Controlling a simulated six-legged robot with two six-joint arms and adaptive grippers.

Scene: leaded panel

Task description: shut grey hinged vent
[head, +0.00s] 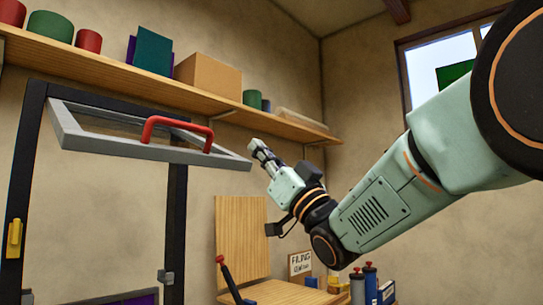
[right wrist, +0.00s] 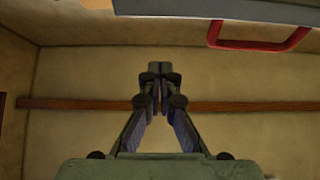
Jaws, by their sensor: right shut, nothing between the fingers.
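The grey hinged vent (head: 135,146) stands tilted open in the dark frame (head: 27,160) at the left of the head view. It has a grey rim and a red handle (head: 178,123) on it. In the right wrist view the vent's grey edge (right wrist: 160,7) and the red handle (right wrist: 262,42) show at the top right. My right gripper (head: 257,149) is shut and empty, just beyond the right corner of the vent in the picture. I cannot tell whether it touches the vent. The right wrist view shows its fingertips (right wrist: 160,72) together. My left gripper is not in view.
A wooden shelf (head: 110,72) with pots, books and a box (head: 208,75) runs along the wall above the vent. A yellow latch (head: 14,238) sits on the frame's left post. Below are a wooden board (head: 241,235), bottles (head: 370,280) and a small sign (head: 300,262).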

